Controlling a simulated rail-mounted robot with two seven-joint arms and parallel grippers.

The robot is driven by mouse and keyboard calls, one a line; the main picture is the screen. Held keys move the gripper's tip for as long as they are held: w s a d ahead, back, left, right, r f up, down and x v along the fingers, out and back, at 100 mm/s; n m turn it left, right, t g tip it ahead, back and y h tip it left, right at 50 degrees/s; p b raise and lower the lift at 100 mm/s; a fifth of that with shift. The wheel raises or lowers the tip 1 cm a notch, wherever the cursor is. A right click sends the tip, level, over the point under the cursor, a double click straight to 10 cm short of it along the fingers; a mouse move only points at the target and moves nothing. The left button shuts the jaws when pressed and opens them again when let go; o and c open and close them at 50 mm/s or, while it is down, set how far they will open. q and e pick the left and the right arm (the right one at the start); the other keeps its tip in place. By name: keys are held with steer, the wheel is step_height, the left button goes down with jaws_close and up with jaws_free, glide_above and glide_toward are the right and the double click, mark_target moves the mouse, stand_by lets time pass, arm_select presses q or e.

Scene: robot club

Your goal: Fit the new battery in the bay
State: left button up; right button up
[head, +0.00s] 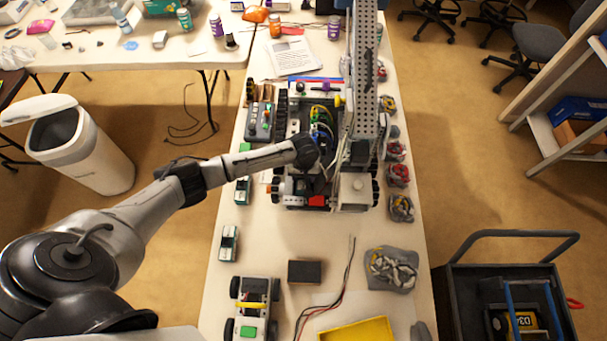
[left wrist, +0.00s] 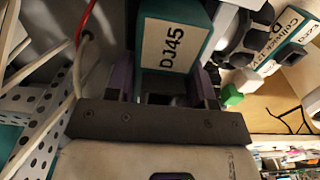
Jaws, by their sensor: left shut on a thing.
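My left gripper (head: 318,172) reaches down into the robot on the table (head: 357,192), just left of its tall perforated mast. My own arm hides most of the fingers there. Red and white wires (left wrist: 86,25) run close beside the left finger. My right gripper is not in view.
The perforated mast (head: 363,85) rises close to the right of my gripper. Green-and-white packs (head: 228,243) lie along the table's left edge. A dark block (head: 305,272), a wheeled rover (head: 251,308), loose cables (head: 345,275) and a yellow tray (head: 358,331) lie in front.

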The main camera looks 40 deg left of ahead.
arm_select(q)
steer(key=shift+f+p, duration=0.15)
steer(key=shift+p, duration=0.2)
stand_by(0.3)
steer(key=o, duration=1.1)
steer(key=shift+c, duration=0.2)
steer(key=o, duration=0.3)
steer(key=shift+f, duration=0.1)
steer(key=shift+r+p, duration=1.25)
steer(key=shift+p, duration=0.15)
steer(key=shift+r+p, duration=2.35)
steer(key=shift+p, duration=0.45)
